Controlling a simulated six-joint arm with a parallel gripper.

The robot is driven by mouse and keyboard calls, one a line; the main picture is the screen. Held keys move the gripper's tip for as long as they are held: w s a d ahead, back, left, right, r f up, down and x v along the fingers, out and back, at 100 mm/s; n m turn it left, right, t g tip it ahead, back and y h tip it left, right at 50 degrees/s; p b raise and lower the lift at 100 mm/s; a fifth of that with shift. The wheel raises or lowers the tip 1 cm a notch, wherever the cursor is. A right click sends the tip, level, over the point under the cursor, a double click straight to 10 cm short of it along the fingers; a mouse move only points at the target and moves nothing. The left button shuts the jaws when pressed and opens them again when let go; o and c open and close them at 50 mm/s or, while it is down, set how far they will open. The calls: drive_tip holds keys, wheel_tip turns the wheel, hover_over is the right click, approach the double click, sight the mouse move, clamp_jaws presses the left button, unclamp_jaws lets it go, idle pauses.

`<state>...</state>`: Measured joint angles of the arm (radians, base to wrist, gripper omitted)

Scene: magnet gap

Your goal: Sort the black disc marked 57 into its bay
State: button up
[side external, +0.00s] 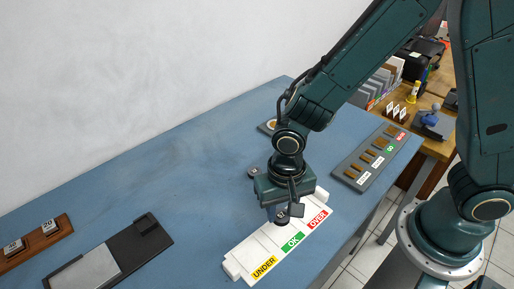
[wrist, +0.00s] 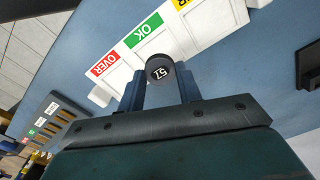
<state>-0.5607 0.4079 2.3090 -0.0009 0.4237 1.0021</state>
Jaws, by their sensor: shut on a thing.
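A black disc (wrist: 160,69) with a white two-digit number is between the fingers of my gripper (wrist: 160,92) in the wrist view. The number is turned and small; I cannot tell surely whether it reads 57 or 51. In the side view the disc (side external: 282,218) hangs below my gripper (side external: 285,210), which is shut on it. A white sorting tray (side external: 247,250) has three bays with labels: yellow UNDER (side external: 264,266), green OK (side external: 292,241) and red OVER (side external: 317,218). The disc shows over the tray's middle part; its height above it is unclear.
A grey slotted rack (side external: 352,171) with coloured labels stands right of the tray. A black plate with a grey pad (side external: 88,272) and a wooden holder with blocks marked 20 (side external: 31,240) lie at left.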

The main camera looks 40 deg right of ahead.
sight(281, 215)
drive_tip(key=shift+f, duration=2)
drive_tip(key=shift+f, duration=0.2)
drive_tip(key=o, duration=1.1)
drive_tip(key=c, duration=0.5)
drive_tip(key=shift+c, duration=0.2)
drive_tip(key=shift+r, duration=2.2)
drive_tip(key=shift+o, duration=0.4)
